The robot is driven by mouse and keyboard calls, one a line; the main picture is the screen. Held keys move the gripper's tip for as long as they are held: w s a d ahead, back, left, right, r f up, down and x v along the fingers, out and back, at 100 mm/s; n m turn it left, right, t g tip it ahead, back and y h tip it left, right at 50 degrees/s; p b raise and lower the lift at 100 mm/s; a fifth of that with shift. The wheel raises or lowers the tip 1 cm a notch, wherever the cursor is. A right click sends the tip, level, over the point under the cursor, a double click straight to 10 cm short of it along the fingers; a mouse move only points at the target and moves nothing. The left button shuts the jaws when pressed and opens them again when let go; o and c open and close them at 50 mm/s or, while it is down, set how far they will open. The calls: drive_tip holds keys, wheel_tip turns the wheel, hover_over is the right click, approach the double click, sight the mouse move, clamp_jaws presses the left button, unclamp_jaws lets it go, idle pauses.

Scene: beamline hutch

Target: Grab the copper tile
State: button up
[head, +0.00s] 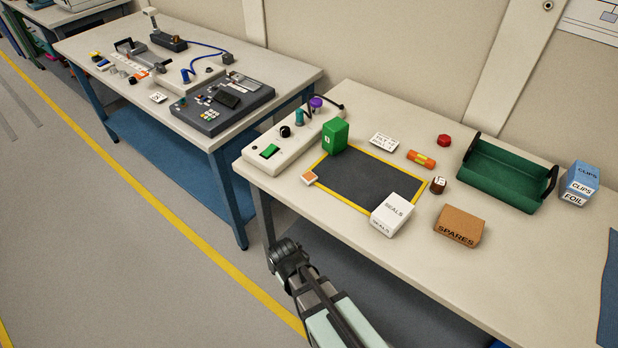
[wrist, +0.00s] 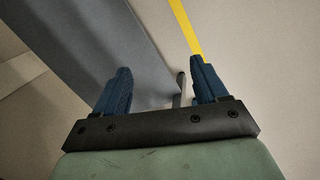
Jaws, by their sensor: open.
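A small square block with a copper-orange top and pale sides (head: 309,177) sits at the left corner of the yellow-bordered dark mat in the head view. It looks like the copper tile. In the wrist view my gripper (wrist: 160,75) is open, with two blue fingers apart and nothing between them. The tile does not show in the wrist view. In the head view my arm is in front of the table's near edge, below the tile, and I cannot make out the fingers there.
The dark mat (head: 368,180) lies beside a green box (head: 334,135) and a white SEALS box (head: 397,215). A cream control panel (head: 290,140) stands just left of the tile. A SPARES box (head: 459,226) and green tray (head: 503,175) are further right.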

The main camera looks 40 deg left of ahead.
drive_tip(key=s+a+r+t+y, duration=0.1)
drive_tip(key=s+a+r+t, duration=0.1)
drive_tip(key=a+r, duration=0.55)
drive_tip(key=s+a+r+t+y, duration=0.1)
drive_tip(key=s+a+r+t, duration=0.15)
drive_tip(key=a+r, duration=0.5)
drive_tip(key=w+a+r+m+t+h, duration=0.25)
drive_tip(key=w+r+m+t, duration=0.5)
drive_tip(key=r+m, duration=0.45)
drive_tip(key=m, duration=0.4)
approach(304, 179)
drive_tip(key=shift+h, duration=0.35)
drive_tip(key=x, duration=0.7)
drive_tip(key=shift+w+a+f, duration=0.15)
drive_tip(key=shift+w+f, duration=0.05)
drive_tip(key=shift+w, duration=0.2)
drive_tip(key=shift+c, duration=0.3)
drive_tip(key=c, duration=1.1)
